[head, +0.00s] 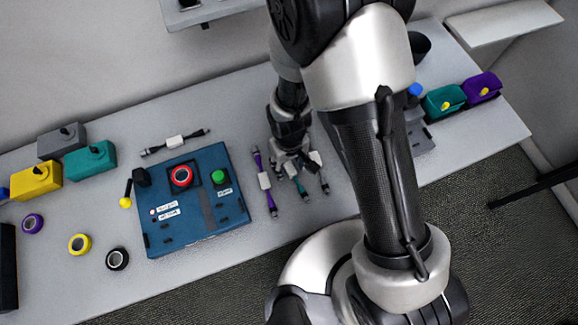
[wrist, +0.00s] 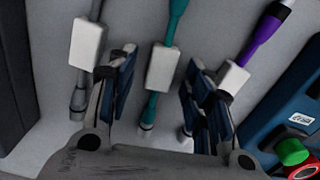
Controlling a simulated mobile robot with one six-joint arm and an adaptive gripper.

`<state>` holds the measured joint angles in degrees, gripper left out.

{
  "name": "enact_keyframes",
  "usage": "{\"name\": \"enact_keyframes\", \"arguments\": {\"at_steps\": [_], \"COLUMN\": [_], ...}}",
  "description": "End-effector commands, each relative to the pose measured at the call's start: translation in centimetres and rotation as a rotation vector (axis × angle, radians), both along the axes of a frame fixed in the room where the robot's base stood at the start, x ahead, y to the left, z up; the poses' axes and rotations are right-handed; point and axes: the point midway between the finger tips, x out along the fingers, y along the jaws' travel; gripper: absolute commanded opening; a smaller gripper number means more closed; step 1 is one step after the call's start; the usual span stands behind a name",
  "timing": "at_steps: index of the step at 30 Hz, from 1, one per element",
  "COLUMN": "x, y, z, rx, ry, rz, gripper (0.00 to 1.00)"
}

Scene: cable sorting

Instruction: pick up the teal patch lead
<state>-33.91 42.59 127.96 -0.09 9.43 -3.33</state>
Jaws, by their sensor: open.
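The teal patch lead (head: 301,189) lies on the table between a purple lead and a grey lead. In the wrist view the teal lead (wrist: 174,27) runs lengthwise between my fingers, with a white tag (wrist: 162,68) around its middle. My gripper (head: 292,160) is over the lead's far part, pointing down. In the wrist view my gripper (wrist: 160,80) is open, one finger on each side of the teal lead, with visible gaps. Whether the fingers are at table height I cannot tell. The gripper hides part of the lead in the head view.
The purple lead (head: 258,161) lies close on the left and the grey lead (head: 324,184) close on the right. A blue control box (head: 160,240) stands further left. A dark lead (head: 150,151) lies behind it. Teal (head: 442,101) and purple (head: 482,87) boxes stand at the right.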

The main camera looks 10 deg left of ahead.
Motion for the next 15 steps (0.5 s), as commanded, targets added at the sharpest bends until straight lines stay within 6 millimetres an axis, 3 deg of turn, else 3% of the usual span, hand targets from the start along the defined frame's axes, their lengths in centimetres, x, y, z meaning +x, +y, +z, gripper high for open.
{"name": "enact_keyframes", "arguments": {"at_steps": [15], "x": [-0.01], "y": [-0.01], "z": [0.05], "rx": [0.000], "ry": [0.000], "rz": [0.000], "gripper": [0.16]}}
